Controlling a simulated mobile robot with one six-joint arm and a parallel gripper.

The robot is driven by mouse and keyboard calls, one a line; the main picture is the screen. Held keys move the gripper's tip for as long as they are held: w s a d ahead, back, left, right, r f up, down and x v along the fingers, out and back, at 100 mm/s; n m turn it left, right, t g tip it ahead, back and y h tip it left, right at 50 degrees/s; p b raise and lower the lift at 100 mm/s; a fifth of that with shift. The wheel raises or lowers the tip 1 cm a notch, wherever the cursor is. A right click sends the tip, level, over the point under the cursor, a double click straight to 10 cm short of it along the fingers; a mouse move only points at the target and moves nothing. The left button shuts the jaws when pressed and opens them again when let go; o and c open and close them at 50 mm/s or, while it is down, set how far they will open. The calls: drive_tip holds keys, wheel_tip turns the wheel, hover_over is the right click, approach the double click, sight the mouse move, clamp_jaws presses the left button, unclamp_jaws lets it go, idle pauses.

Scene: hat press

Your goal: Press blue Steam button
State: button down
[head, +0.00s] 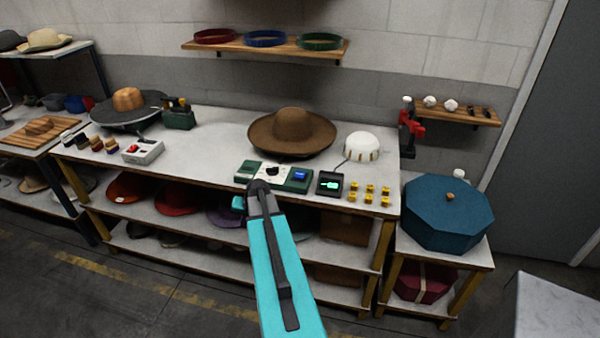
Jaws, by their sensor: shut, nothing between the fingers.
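The green and white control box (273,176) sits at the front edge of the workbench. The blue button (300,175) is on the right part of its top, and a black dial is in the middle. My gripper (259,185) is at the dark end of my teal arm. In the picture it overlaps the front edge of the box, left of and below the blue button. It is shut and holds nothing. The fingertips are small and dark, and I cannot tell whether they touch the box. No label on the button can be read.
A brown hat (291,131) stands behind the box on the workbench (215,140). A black device with a green screen (330,184) and several yellow blocks (369,190) lie to the right. A white dome (362,146) stands behind them. Hats fill the shelf below.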

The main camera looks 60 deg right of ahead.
drive_tip(key=s+d+r+m+t+h+p, duration=0.1)
drive_tip(key=s+d+r+m+h+p, duration=0.15)
drive_tip(key=d+r, duration=1.1)
wheel_tip(320, 180, up, 9)
drive_tip(key=m+t+h, duration=0.1)
drive_tip(key=m+h, duration=0.1)
hover_over(301, 175)
drive_tip(key=shift+s+a+r, duration=0.1)
drive_tip(key=shift+r, duration=0.1)
drive_tip(key=shift+f+b, duration=1.3)
drive_tip(key=shift+f, duration=2.25)
drive_tip(key=shift+f+b, duration=0.65)
drive_tip(key=shift+f, duration=0.2)
drive_tip(key=shift+f+b, duration=0.85)
drive_tip(key=shift+f, duration=0.1)
drive_tip(key=shift+r, duration=0.1)
drive_tip(key=shift+r+p, duration=0.35)
drive_tip(key=shift+r, duration=0.5)
